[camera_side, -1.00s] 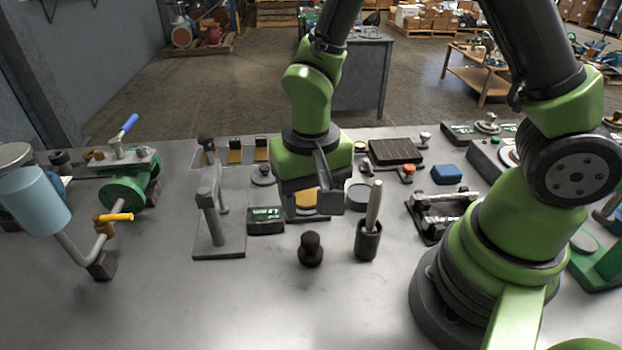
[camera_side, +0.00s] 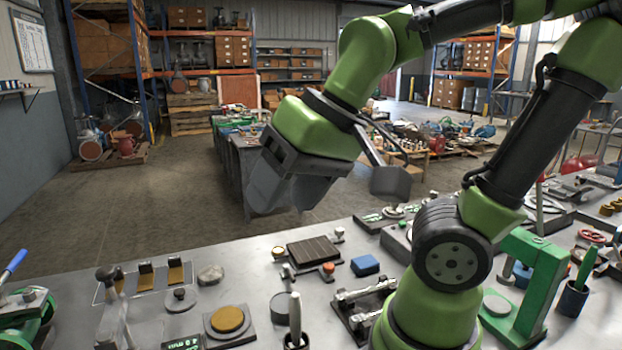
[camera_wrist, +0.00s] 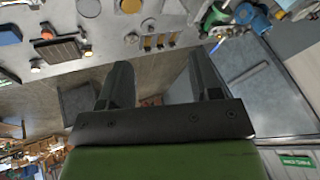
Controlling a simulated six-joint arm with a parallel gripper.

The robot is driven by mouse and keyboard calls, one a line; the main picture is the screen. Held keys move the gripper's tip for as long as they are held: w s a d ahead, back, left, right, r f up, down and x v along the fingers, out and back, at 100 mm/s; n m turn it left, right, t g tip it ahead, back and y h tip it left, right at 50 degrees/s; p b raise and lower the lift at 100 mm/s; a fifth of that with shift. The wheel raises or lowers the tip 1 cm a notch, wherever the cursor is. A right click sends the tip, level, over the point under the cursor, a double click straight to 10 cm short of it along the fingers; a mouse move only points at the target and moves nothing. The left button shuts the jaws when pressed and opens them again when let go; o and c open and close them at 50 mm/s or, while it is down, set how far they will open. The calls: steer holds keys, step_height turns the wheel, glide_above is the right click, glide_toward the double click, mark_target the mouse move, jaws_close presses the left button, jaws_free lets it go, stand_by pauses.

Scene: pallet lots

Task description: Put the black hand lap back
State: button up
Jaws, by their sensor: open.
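My gripper (camera_side: 290,192) is raised beyond the table's far edge and tilted, pointing down and left. In the wrist view my gripper (camera_wrist: 162,85) has its two dark fingers wide apart with nothing between them. I cannot surely pick out the black hand lap now. A dark knobbed piece that stood at the front of the table earlier is outside the side view. A grey disc with a dark knob (camera_side: 180,299) sits on the table. Behind it is a row of yellow-brown pads with black blocks (camera_side: 146,275), also in the wrist view (camera_wrist: 160,41).
A yellow disc on a dark plate (camera_side: 227,319), a ribbed dark plate (camera_side: 314,251), a blue block (camera_side: 365,265) and a grey stone (camera_side: 211,275) lie on the table. A green frame (camera_side: 540,275) stands at right. Open floor lies beyond the table.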

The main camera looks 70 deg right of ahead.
steer(key=shift+s+d+r+n+t, duration=0.15)
steer(key=shift+s+r+t, duration=0.25)
steer(key=shift+s, duration=0.3)
steer(key=shift+s+d+r+n+t, duration=0.15)
steer(key=shift+s+r+t, duration=0.2)
steer(key=shift+s, duration=0.35)
steer(key=shift+a, duration=0.1)
